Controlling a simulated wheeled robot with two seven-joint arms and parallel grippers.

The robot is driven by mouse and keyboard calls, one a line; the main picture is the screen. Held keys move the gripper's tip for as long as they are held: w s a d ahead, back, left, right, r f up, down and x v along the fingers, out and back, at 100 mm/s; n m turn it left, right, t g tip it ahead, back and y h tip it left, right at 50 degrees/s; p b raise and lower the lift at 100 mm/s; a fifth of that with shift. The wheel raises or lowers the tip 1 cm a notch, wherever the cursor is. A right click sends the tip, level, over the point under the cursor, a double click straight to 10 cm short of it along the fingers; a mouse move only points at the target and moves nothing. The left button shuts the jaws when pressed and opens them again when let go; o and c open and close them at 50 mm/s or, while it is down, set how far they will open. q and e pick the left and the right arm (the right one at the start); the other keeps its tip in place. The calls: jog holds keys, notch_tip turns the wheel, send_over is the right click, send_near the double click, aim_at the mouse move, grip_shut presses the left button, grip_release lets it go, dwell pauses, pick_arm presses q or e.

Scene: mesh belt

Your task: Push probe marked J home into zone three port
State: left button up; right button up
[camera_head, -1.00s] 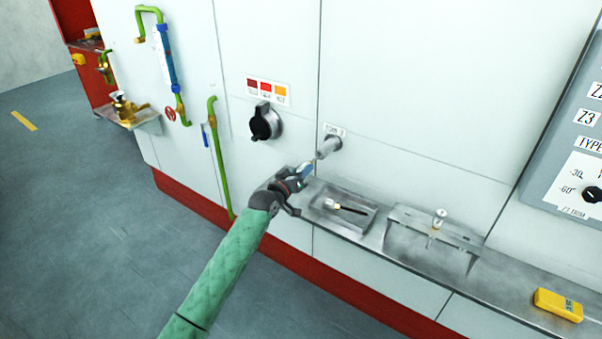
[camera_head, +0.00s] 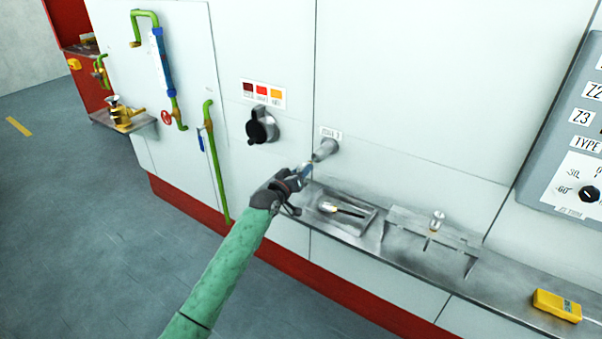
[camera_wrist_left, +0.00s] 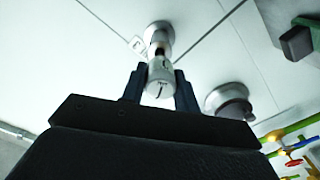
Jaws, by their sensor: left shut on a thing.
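The zone three port (camera_head: 326,149) is a metal socket sticking out of the white wall panel, under a small label (camera_head: 331,133). My left gripper (camera_head: 303,174) is shut on a pale cylindrical probe head and holds it right in front of the port. In the left wrist view the probe (camera_wrist_left: 161,72) sits between the two dark fingers, in line with the port (camera_wrist_left: 159,33). The probe's shaft is largely hidden, and I cannot tell how deep it sits in the port. No letter J is readable on it. My right gripper is not in view.
A steel tray (camera_head: 362,228) on the shelf below holds another probe (camera_head: 340,210). A rack (camera_head: 400,225) with an upright probe (camera_head: 437,219) stands to its right, then a yellow meter (camera_head: 557,305). A black rotary knob (camera_head: 262,124) is on the wall to the left.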

pick_arm(q)
jog(key=shift+b+x, duration=0.6)
jog(key=shift+x, duration=0.9)
jog(key=o, duration=1)
jog(key=shift+s+a+f, duration=0.15)
jog(key=shift+s+a, duration=0.15)
jog(key=shift+s, duration=0.05)
jog(key=shift+b+v, duration=1.4)
jog(key=shift+v, duration=2.05)
